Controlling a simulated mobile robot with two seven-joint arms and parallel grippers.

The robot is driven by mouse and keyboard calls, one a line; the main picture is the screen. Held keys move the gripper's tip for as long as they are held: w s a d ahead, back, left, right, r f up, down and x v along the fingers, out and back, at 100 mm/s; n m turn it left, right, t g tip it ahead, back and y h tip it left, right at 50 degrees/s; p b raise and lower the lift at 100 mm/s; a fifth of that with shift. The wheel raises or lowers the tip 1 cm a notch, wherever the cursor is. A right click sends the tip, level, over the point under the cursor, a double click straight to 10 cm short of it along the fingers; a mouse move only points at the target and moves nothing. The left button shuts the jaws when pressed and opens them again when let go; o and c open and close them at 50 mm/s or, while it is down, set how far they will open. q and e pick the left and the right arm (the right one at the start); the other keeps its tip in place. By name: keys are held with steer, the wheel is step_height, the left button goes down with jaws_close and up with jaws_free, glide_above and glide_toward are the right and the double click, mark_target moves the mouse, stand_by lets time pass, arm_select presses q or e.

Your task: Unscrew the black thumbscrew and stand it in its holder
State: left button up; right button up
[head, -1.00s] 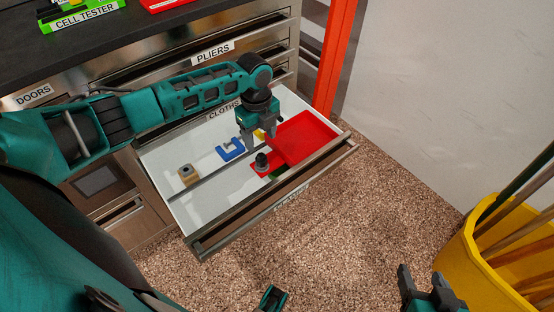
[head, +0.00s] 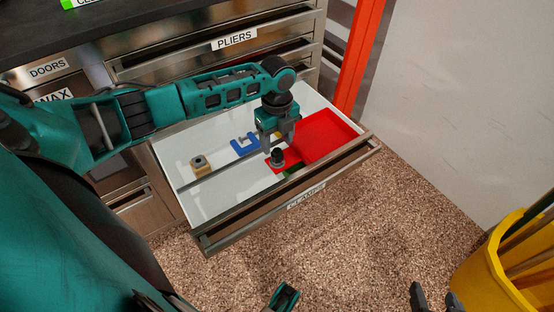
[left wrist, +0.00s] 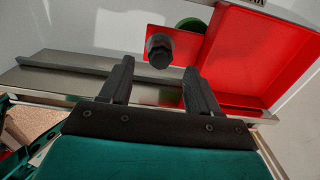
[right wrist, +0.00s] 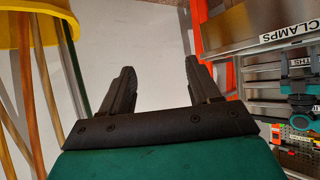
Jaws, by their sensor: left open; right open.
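The black thumbscrew (head: 277,156) stands upright on a red plate (head: 284,168) in the open drawer. It also shows in the left wrist view (left wrist: 160,50), beyond and between my fingertips. My left gripper (head: 278,147) is open, directly above and around the thumbscrew's top in the head view; I cannot tell whether it touches. A tan block with a dark hole in its top (head: 201,165), likely the holder, sits at the drawer's left. My right gripper (head: 434,296) is open and empty at the bottom edge of the head view, away from the drawer.
A red tray (head: 330,138) fills the drawer's right part. A metal divider runs through the drawer. A yellow bin (head: 490,265) with poles stands at the right.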

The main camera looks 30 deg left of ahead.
mark_target(277, 150)
arm_select(q)
steer(key=shift+f+b, duration=0.3)
steer(key=shift+f, duration=0.6)
step_height(277, 150, down, 2)
steer(key=shift+b, duration=0.3)
steer(key=shift+f, duration=0.5)
arm_select(e)
steer(key=shift+w+a+f, duration=0.15)
steer(key=shift+a+f, duration=0.25)
steer(key=shift+f, duration=0.2)
arm_select(q)
steer(key=shift+r+p, duration=0.1)
steer(key=shift+p, duration=0.45)
arm_select(e)
steer(key=shift+d+r, duration=0.1)
steer(key=shift+r, duration=0.5)
arm_select(q)
steer(key=shift+c, duration=0.2)
jaws_close()
arm_select(e)
steer(key=shift+f, duration=0.1)
